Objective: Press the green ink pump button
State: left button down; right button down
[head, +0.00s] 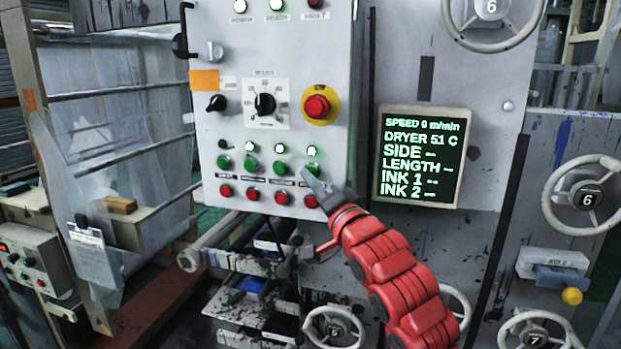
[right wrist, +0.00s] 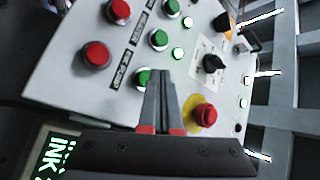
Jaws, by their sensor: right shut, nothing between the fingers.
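The rightmost green button (head: 313,169) is the one nearest my right gripper (head: 311,180). In the right wrist view, the shut, empty fingers (right wrist: 163,76) point at the panel, and their tips partly cover the edge of this green button (right wrist: 142,78). I cannot tell whether the tips touch it. My red right arm comes up from the lower right. My left gripper is not in view.
A red stop button (head: 317,106) on a yellow plate and a black dial (head: 265,103) sit above the button rows. Red buttons (head: 282,197) lie just below. A display screen (head: 418,155) stands right of the panel. Handwheels (head: 585,196) stick out at the right.

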jog(key=s+b, duration=0.1)
jog(key=s+a+b, duration=0.1)
jog(key=s+b, duration=0.2)
jog(key=shift+s+a+b, duration=0.25)
jog(key=shift+s+b, duration=0.05)
jog(key=shift+s, duration=0.05)
dwell(0.3)
jog(key=shift+f, duration=0.1)
dwell(0.5)
